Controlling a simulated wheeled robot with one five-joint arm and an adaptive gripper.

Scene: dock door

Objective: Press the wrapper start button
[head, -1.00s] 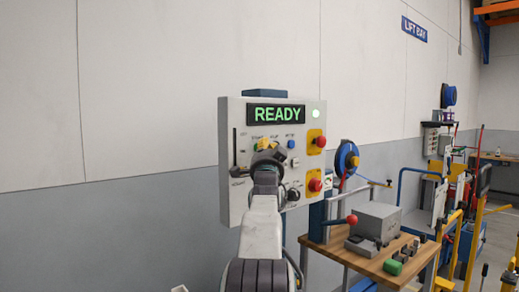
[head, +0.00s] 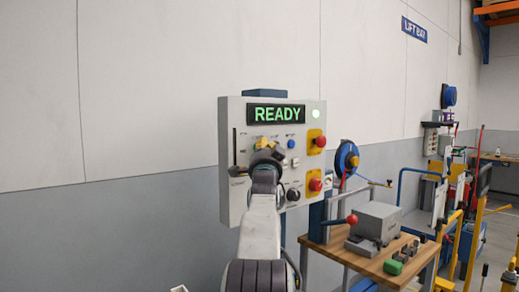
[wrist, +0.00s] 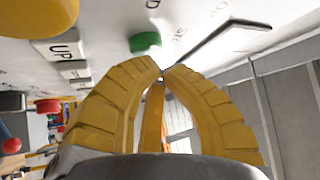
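A green button (wrist: 145,42) sits just beyond the tips, slightly left. Its label is not readable, and I cannot tell whether the tips touch the panel.
The panel also carries a blue button (head: 291,144), two red knobs on yellow plates (head: 317,141) (head: 315,185), a black dial (head: 293,194) and a slotted lever (head: 237,171). A wooden bench (head: 372,263) with a grey box (head: 375,221) stands at right.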

